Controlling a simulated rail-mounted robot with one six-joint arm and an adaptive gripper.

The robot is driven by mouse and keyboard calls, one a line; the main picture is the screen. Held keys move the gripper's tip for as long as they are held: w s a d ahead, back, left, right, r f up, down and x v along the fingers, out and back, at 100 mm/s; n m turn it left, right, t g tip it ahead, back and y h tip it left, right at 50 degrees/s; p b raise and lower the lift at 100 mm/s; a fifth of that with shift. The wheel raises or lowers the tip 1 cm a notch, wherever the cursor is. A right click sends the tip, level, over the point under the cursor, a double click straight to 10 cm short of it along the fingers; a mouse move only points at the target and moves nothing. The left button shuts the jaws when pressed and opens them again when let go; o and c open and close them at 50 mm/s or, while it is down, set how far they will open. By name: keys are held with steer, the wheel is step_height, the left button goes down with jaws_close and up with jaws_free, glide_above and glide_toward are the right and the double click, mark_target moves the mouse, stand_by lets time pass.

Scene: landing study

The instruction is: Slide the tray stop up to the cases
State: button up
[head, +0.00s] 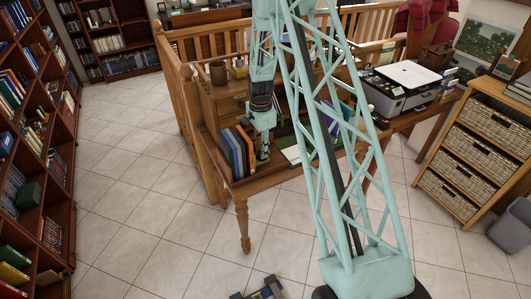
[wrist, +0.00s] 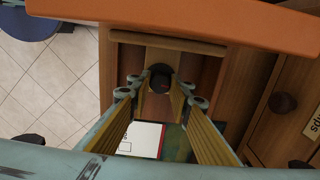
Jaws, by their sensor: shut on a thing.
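The cases (head: 237,152), upright with blue, orange and dark spines, stand in a row at the left end of the wooden desk. My gripper (head: 263,155) points down just right of them. In the wrist view its fingers (wrist: 160,90) are closed around a black knob (wrist: 160,72), which seems to belong to the tray stop. The stop's body is mostly hidden; a wooden piece (wrist: 137,57) shows around the knob. I cannot tell in the head view whether the stop touches the cases.
A drawer unit (head: 228,98) with a mug (head: 218,72) on top stands behind my gripper. White paper (wrist: 142,138) lies near the fingers. A printer (head: 405,85) is at the right. A railing (head: 195,135) runs along the desk's left side.

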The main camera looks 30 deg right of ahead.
steer(key=shift+w+a, duration=0.1)
steer(key=shift+a, duration=0.65)
steer(key=o, duration=0.9)
steer(key=shift+c, duration=0.2)
steer(key=shift+r+p, duration=0.65)
steer(key=shift+r, duration=1.85)
